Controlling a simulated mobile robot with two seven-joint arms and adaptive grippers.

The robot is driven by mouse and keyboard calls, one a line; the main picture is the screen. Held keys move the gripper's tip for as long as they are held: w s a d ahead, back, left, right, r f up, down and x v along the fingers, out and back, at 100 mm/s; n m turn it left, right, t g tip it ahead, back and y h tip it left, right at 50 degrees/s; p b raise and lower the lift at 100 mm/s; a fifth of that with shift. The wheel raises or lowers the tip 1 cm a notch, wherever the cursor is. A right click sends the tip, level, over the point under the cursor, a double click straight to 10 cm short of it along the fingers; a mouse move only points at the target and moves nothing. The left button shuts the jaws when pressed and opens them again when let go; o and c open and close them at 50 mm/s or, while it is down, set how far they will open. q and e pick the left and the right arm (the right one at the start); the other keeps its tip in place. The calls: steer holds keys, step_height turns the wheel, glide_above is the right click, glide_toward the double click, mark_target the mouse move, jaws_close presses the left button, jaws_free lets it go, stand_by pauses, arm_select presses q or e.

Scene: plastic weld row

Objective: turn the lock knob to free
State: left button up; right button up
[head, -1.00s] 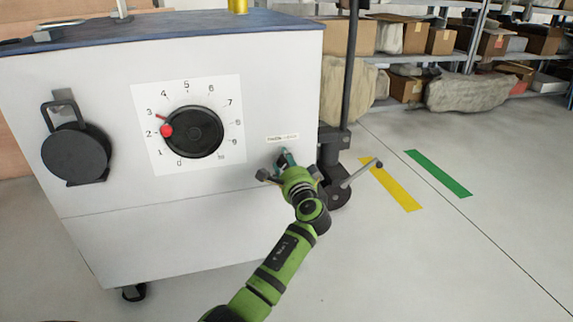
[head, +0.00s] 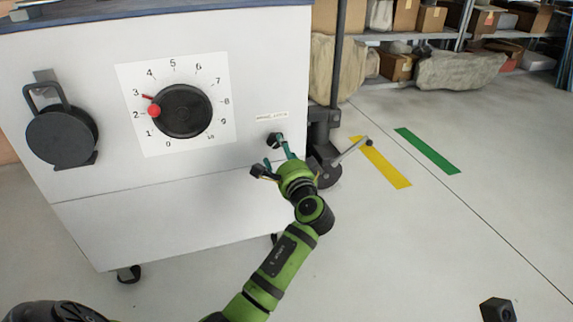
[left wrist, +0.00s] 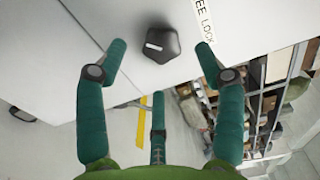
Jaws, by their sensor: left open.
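The lock knob (left wrist: 168,45) is a dark, lobed knob on the white cabinet front, with a short white mark on its left part in the left wrist view. The mark lies nearly level in that picture. A label (left wrist: 205,18) ending in "LOCK" is beside it, its start cut off. In the head view the knob (head: 275,140) is a small dark shape under the label. My left gripper (head: 274,158) is open and empty in front of it. In the left wrist view its teal fingers (left wrist: 161,48) flank the knob with gaps; I cannot tell the depth. My right gripper is not recognizable.
A numbered dial (head: 182,110) with a red handle pointing between 2 and 3 is left of the knob. A round black fitting (head: 62,135) is further left. A dark post with a crank (head: 322,150) stands close right of my left gripper. Floor to the right is mostly clear.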

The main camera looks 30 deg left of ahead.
arm_select(q)
steer(key=v, duration=0.5)
steer(key=shift+s+d, duration=0.15)
steer(key=shift+s, duration=0.1)
